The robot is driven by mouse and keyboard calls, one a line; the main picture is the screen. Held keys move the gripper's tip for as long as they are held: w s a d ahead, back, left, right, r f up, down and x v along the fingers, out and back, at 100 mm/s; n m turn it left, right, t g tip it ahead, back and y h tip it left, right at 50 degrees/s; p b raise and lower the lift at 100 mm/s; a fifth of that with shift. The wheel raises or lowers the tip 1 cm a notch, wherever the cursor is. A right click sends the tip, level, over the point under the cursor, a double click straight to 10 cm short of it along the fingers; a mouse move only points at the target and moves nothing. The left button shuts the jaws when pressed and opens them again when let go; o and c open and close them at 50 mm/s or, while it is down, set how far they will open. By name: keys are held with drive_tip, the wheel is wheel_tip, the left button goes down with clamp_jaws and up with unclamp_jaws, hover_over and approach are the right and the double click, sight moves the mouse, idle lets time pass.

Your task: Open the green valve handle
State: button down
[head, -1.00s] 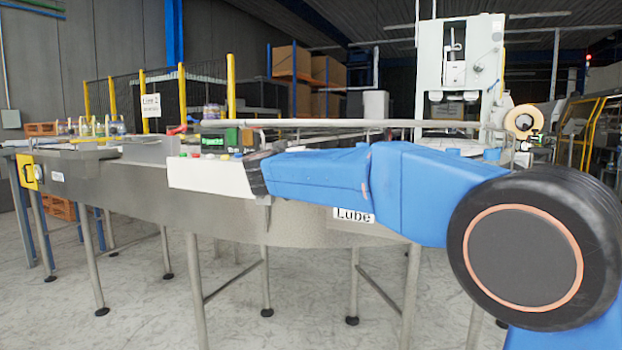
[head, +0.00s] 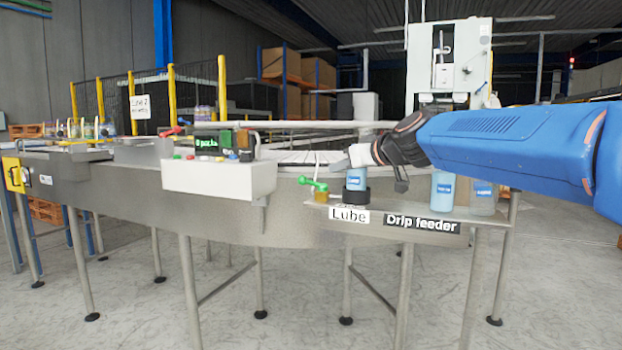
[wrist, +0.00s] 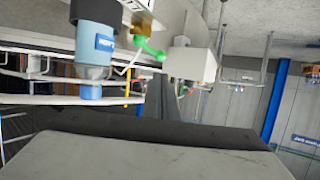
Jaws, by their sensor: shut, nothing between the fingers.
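The green valve handle (head: 312,184) sticks out to the left from a small amber fitting (head: 321,196) on the shelf marked Lube. It also shows in the wrist view (wrist: 148,48), which looks upside down, next to the amber fitting (wrist: 141,20). A blue bottle (head: 356,180) stands in a dark holder just right of the valve. My gripper (head: 350,158) is shut and empty, above and right of the handle and close over the blue bottle. It appears apart from the handle. Whether it touches the bottle I cannot tell.
A second blue bottle (head: 442,189) stands right, above the Drip feeder label (head: 422,223). The conveyor rail (head: 290,124) runs behind. The floor in front is open.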

sight(304, 178)
drive_tip(key=x, duration=1.3)
drive_tip(key=shift+f, duration=0.25)
drive_tip(key=shift+w+a, duration=0.2)
drive_tip(key=shift+a, duration=0.05)
drive_tip(key=shift+w+a+f, duration=0.1)
drive_tip(key=shift+w+a, duration=0.15)
drive_tip(key=shift+a, duration=0.1)
drive_tip(key=shift+w+a, duration=0.75)
drive_tip(key=shift+w, duration=0.3)
idle(0.4)
